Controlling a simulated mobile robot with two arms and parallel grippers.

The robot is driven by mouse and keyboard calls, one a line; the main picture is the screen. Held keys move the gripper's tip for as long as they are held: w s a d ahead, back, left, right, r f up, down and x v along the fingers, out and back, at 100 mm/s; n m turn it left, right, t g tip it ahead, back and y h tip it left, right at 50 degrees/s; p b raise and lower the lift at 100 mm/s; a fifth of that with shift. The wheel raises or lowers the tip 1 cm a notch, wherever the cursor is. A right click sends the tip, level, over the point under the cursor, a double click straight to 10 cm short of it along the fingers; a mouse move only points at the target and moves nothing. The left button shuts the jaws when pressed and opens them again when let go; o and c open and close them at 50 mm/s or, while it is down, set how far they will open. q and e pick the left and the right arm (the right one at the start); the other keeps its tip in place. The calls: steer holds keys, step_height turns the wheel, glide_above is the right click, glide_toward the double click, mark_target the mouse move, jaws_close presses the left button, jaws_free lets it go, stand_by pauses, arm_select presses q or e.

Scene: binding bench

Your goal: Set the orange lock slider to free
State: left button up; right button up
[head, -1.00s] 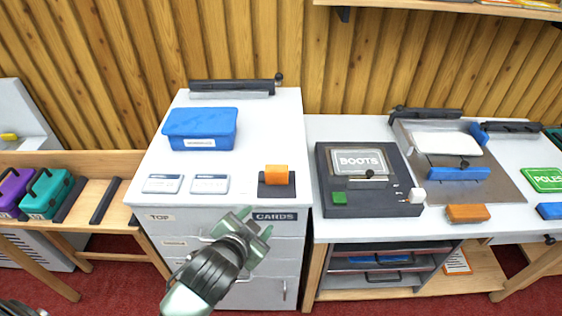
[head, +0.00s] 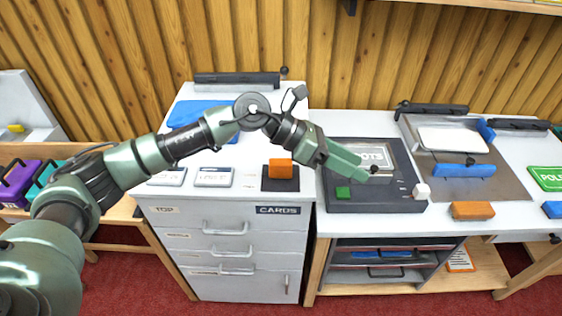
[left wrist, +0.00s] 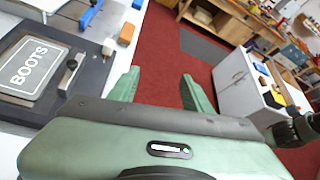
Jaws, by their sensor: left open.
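An orange block (head: 281,169) sits on a dark base plate on top of the white cabinet, near its right edge. A second orange block (head: 473,210) lies on the bench front, right of the black BOOTS device (head: 375,206); it also shows in the left wrist view (left wrist: 126,34). I cannot read free or lock marks on either. My left gripper (head: 360,170) hangs over the BOOTS device, partly hiding its plate, and points right and down. In the left wrist view its two fingers (left wrist: 160,88) are apart with nothing between them. My right gripper is not seen.
My arm crosses above the cabinet and partly hides the blue box (head: 190,108). A metal tray with a blue bar (head: 462,171) stands to the right. Drawers (head: 225,240) front the cabinet.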

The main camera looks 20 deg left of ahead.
mark_target(280, 161)
arm_select(q)
steer(key=w+a+f+m+y, duration=0.15)
steer(key=a+y, duration=0.25)
steer(key=a, duration=0.6)
steer(key=w+a+f+y, duration=0.1)
steer(key=w+a+y, duration=0.3)
steer(key=a, duration=0.6)
steer(key=shift+y, duration=0.3)
steer(key=x, duration=0.2)
steer(key=s+p+x, duration=0.1)
steer(key=x, duration=0.1)
steer(key=p+x, duration=0.1)
steer(key=x, duration=0.1)
steer(key=shift+s+d+f, duration=0.1)
steer(key=shift+d+f, duration=0.2)
steer(key=shift+d, duration=0.1)
steer(key=shift+d+f, duration=0.15)
steer(key=shift+f, duration=0.3)
jaws_close()
steer(key=shift+r, duration=0.1)
